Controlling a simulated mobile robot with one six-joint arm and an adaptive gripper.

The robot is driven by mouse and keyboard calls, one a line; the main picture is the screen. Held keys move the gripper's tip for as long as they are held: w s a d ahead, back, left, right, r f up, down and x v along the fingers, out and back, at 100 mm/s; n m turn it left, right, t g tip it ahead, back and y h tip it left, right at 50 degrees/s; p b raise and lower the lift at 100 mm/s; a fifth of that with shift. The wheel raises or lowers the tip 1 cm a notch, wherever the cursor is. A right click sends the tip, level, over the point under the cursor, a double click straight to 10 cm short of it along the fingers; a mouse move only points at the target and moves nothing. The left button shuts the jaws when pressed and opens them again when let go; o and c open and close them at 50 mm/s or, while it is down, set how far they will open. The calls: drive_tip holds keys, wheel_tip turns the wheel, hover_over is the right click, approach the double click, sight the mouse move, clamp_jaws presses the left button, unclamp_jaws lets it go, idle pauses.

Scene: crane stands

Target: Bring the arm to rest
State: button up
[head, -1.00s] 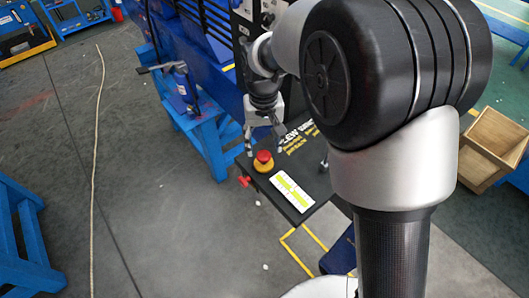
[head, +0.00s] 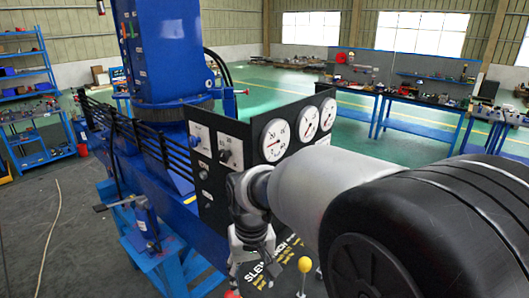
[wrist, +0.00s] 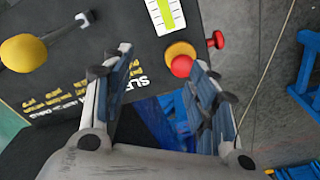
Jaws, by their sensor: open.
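My arm crosses the right of the head view, with my gripper (head: 250,260) hanging at its end in front of the crane stand's black control panel (head: 225,195). In the wrist view my gripper (wrist: 160,60) is open, its two fingers spread with nothing between them. Beyond the fingertips are a red mushroom button on a yellow base (wrist: 180,58) and a white and green label strip (wrist: 165,14). They look apart from the fingers, though the exact gap cannot be told. The lower part of the gripper's surroundings is cut off in the head view.
A lever with a yellow knob (head: 305,264) stands right of my gripper; it also shows in the wrist view (wrist: 23,53). Gauges (head: 275,140) line the panel top. A blue stand (head: 150,250) is at left. Workbenches (head: 400,95) stand far behind, beyond open floor.

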drive_tip(key=s+d+f+m+t+b, duration=0.1)
drive_tip(key=s+d+f+b, duration=0.3)
drive_tip(key=s+d+b, duration=0.4)
drive_tip(key=s+d+f+m+t+b, duration=0.2)
drive_tip(key=s+d+f+b, duration=0.3)
drive_tip(key=s+d+b, duration=0.3)
drive_tip(key=s+d, duration=0.1)
drive_tip(key=s, duration=0.3)
drive_tip(key=shift+s+d+f+t, duration=0.2)
drive_tip(key=shift+d+f+t, duration=0.05)
drive_tip(key=shift+d+t, duration=0.15)
